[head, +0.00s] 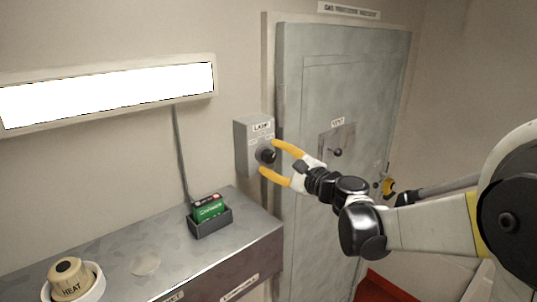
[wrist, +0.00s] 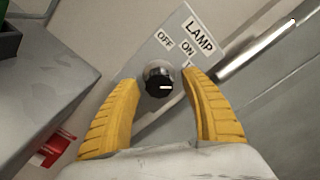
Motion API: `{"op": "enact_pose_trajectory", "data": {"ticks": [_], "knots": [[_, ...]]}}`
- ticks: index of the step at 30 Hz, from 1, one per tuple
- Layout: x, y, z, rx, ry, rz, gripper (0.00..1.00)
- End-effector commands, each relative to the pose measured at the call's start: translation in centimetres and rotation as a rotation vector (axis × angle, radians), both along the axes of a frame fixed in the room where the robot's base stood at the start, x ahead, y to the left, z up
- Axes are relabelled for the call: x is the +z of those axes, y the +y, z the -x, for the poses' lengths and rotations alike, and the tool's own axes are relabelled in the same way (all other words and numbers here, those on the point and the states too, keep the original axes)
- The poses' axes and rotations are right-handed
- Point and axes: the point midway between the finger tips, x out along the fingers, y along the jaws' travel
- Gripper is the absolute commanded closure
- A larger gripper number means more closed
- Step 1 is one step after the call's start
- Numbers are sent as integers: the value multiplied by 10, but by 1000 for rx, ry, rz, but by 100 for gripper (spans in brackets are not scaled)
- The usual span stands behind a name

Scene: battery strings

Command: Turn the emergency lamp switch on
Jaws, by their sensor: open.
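The lamp switch box (head: 243,148) is grey and mounted on the wall left of the metal door. In the wrist view, its plate (wrist: 165,50) carries the labels LAMP, OFF and ON. Its round black knob (wrist: 159,82) has a short white mark, but I cannot tell which label it points to. My gripper (head: 268,156) is open, its yellow fingers on either side of the knob. In the wrist view my gripper (wrist: 160,78) shows gaps beside the knob; contact is not clear. The wall lamp panel (head: 110,92) looks bright white.
A metal counter (head: 165,255) below holds a dark tray (head: 212,226) with a green item and a HEAT knob (head: 68,278) at the front left. The grey door (head: 310,195) with a VENT plate (head: 337,140) stands close on the right.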

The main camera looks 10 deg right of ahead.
Motion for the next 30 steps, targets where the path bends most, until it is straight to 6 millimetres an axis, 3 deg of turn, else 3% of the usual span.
{"op": "enact_pose_trajectory", "data": {"ticks": [10,11,15,16,30], "knots": [[0,3,-5,0,0,0,46],[0,3,-5,0,0,0,51],[0,3,-5,0,0,0,94],[0,3,-5,0,0,0,100],[-2,3,-5,0,-54,83,100]]}}
